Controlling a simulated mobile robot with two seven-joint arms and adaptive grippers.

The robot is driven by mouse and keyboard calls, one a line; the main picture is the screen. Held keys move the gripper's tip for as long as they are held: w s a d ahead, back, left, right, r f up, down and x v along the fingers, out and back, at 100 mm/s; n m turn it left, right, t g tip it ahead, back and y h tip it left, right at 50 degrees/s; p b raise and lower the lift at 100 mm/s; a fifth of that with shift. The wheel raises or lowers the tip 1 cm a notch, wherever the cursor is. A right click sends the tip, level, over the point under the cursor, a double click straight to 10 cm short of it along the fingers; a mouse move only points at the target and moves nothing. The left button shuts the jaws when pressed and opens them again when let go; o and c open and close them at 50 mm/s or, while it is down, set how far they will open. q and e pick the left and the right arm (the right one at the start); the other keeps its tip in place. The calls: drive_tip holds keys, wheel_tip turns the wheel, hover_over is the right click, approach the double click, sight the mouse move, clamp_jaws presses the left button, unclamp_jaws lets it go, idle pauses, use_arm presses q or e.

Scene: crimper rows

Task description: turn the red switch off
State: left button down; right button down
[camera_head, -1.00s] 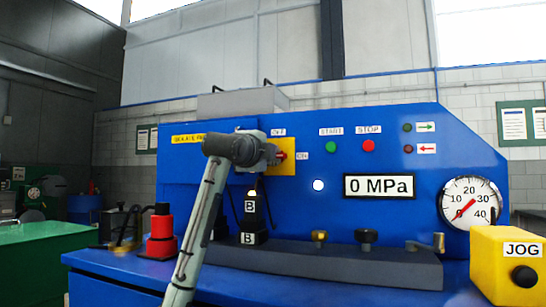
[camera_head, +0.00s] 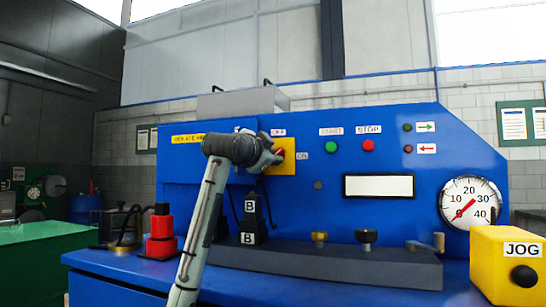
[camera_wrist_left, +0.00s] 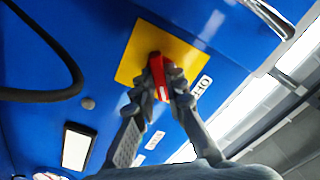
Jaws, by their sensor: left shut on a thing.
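The red switch (camera_head: 281,152) sits on a yellow plate (camera_head: 287,169) on the blue machine panel. An OFF label (camera_head: 278,132) is above it and an ON label (camera_head: 303,155) to its right. My left gripper (camera_head: 272,151) is at the switch, shut on its red handle. In the left wrist view the red handle (camera_wrist_left: 158,66) shows between the fingers (camera_wrist_left: 163,88), against the yellow plate (camera_wrist_left: 138,46). The fingers partly hide the handle, so its exact angle is hard to read. My right gripper is in neither view.
The pressure display (camera_head: 379,186) is blank and the small round lamp (camera_head: 318,185) is dark. A gauge (camera_head: 470,202) and a yellow JOG box (camera_head: 508,262) are at the right. Black B-marked tooling (camera_head: 249,222) stands below the switch. A red-and-black item (camera_head: 161,235) is at the left.

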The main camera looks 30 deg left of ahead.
use_arm(q)
drive_tip(key=shift+n, duration=5)
drive_tip(key=c, duration=1.6)
unclamp_jaws()
drive_tip(key=shift+o, duration=0.2)
